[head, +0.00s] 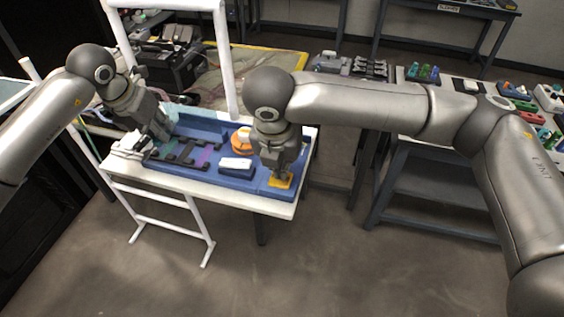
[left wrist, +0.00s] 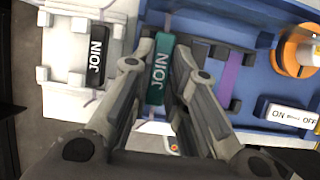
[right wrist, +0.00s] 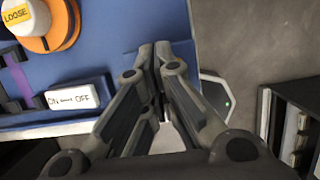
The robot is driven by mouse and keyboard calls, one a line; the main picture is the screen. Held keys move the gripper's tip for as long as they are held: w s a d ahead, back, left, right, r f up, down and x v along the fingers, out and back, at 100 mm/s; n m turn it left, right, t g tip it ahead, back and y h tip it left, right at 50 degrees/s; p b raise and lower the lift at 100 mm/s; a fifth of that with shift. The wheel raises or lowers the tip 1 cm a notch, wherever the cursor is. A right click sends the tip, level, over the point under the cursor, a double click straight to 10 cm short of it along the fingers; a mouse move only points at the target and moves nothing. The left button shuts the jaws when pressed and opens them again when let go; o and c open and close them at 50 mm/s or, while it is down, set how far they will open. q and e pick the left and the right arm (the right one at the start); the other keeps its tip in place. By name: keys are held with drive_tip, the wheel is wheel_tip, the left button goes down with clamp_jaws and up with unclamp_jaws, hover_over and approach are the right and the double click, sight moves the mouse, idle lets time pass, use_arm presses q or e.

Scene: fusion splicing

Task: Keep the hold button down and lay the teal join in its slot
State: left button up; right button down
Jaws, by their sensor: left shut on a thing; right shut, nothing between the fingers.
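The teal join (left wrist: 160,68) is between the fingers of my left gripper (left wrist: 160,62), which is shut on it. In the head view my left gripper (head: 163,138) is over the left part of the blue tray (head: 262,200), near black slot holders (head: 168,155). Whether the join touches a slot cannot be told. My right gripper (head: 279,174) is shut and empty, pointing down at a yellow button pad (head: 279,183) on the tray's right end. Its tips appear to touch the pad. In the right wrist view the fingers (right wrist: 160,52) hide the pad.
A black join (left wrist: 96,55) lies in a white holder to the left. A purple strip (left wrist: 232,75) lies in the tray. A white ON/OFF switch (right wrist: 73,97) and an orange-and-white knob marked LOOSE (right wrist: 38,22) stand between my grippers. A white frame rises behind the tray.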

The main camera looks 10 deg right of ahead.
use_arm(q)
drive_tip(key=shift+f, duration=0.95)
drive_tip(key=shift+f, duration=0.75)
idle(0.6)
drive_tip(key=o, duration=0.9)
drive_tip(key=shift+r, duration=0.4)
drive_tip(key=shift+c, duration=0.4)
drive_tip(key=shift+r, duration=0.55)
